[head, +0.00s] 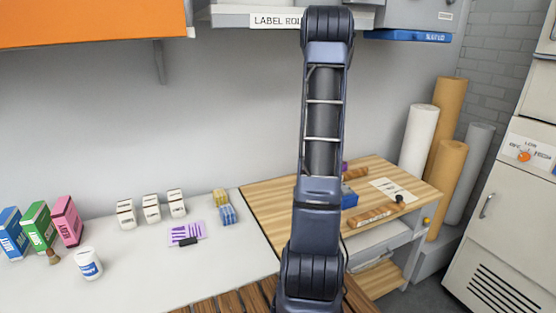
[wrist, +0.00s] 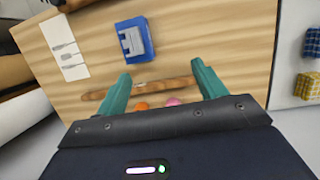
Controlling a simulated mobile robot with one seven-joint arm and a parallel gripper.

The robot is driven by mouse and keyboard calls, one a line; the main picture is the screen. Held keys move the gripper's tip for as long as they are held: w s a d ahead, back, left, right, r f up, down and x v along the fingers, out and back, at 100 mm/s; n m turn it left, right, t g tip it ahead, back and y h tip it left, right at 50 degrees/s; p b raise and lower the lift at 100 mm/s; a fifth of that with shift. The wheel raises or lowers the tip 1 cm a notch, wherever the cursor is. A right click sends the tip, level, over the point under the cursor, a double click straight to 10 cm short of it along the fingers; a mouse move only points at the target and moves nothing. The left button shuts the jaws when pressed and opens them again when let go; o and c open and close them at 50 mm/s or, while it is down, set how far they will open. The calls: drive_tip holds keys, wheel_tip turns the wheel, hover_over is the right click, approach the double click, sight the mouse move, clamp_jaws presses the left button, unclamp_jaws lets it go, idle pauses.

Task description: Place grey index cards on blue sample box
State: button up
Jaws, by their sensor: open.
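A blue box (wrist: 148,50), which looks like the sample box, lies on the wooden bench top in the wrist view. A light grey flat piece (wrist: 132,41), apparently the grey index cards, lies on its top face. In the head view the blue box (head: 349,201) shows just right of my arm, partly hidden by it. My gripper (wrist: 160,67) is open, with two teal fingers apart and nothing held between them. It is over the bench, with the blue box beyond the fingertips. My arm hides the gripper in the head view.
A brown wooden bar (wrist: 140,90) lies across the bench below the fingers, with orange (wrist: 142,106) and pink (wrist: 172,102) round things close by. A white sheet (wrist: 64,46) lies beside the box.

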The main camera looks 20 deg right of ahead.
drive_tip(key=s+a+r+t, duration=0.1)
drive_tip(key=s+a+r, duration=0.25)
drive_tip(key=a, duration=0.45)
drive_tip(key=s+a+r+t, duration=0.2)
drive_tip(key=s+a+r, duration=0.1)
drive_tip(key=a+r, duration=0.3)
drive_tip(key=s+a+r+t, duration=0.1)
drive_tip(key=s+a+r, duration=0.25)
drive_tip(key=a, duration=0.55)
drive_tip(key=s+a+t, duration=0.3)
drive_tip(key=s+a, duration=1)
drive_tip(key=s, duration=0.3)
drive_tip(key=shift+s+a+t+y, duration=0.15)
drive_tip(key=shift+a+t+y, duration=0.1)
drive_tip(key=shift+t+y, duration=0.15)
